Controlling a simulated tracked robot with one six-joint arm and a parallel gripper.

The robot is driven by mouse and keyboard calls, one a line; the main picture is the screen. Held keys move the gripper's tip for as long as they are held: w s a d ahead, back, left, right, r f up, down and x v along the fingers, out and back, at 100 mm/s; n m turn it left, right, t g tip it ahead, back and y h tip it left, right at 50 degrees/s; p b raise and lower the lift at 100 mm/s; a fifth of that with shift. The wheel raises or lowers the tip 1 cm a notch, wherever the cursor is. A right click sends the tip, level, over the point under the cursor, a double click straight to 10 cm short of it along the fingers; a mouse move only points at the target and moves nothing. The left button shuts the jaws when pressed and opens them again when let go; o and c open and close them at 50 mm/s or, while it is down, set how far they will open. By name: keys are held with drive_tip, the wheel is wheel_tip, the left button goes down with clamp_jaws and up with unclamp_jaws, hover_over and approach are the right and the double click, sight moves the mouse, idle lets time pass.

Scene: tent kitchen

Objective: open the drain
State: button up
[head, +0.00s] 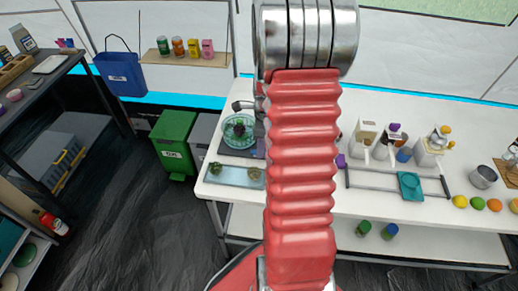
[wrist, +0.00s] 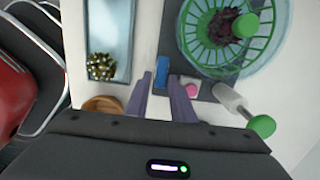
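A round green basket (wrist: 203,48) with a dark purple leafy clump (wrist: 236,25) sits on a dark base in the wrist view. It shows as a teal bowl (head: 238,127) left of my arm in the head view. A small blue block (wrist: 163,72) and a pink button (wrist: 191,90) are at the near edge of the base. A white lever or spout with a green ball end (wrist: 262,126) sticks out to the right. I cannot tell which part is the drain. My gripper (wrist: 161,78) is open, its fingertips either side of the blue block; contact is unclear. The head view hides it.
A pale blue tray (wrist: 110,35) with a gold-green clump (wrist: 101,66) lies left of the base. A round wooden piece (wrist: 103,104) is near my left finger. A green bin (head: 174,140) is on the floor.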

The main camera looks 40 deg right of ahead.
wheel_tip(320, 180, up, 14)
drive_tip(key=shift+s+d+f, duration=0.25)
drive_tip(key=shift+s, duration=0.1)
idle(0.8)
drive_tip(key=s+a+r+n+t, duration=0.1)
drive_tip(key=s+a+r+n, duration=0.2)
drive_tip(key=a+n, duration=0.6)
drive_tip(key=s+a+r+n+t, duration=0.2)
drive_tip(key=s+a+r+n, duration=0.1)
drive_tip(key=a+n, duration=0.7)
drive_tip(key=s+a+r+n+t, duration=0.2)
drive_tip(key=s+a+r+n, duration=0.1)
drive_tip(key=a+n, duration=0.6)
drive_tip(key=shift+s+a+r+h, duration=0.25)
drive_tip(key=shift+a+r+h, duration=0.05)
drive_tip(key=shift+a+r, duration=0.6)
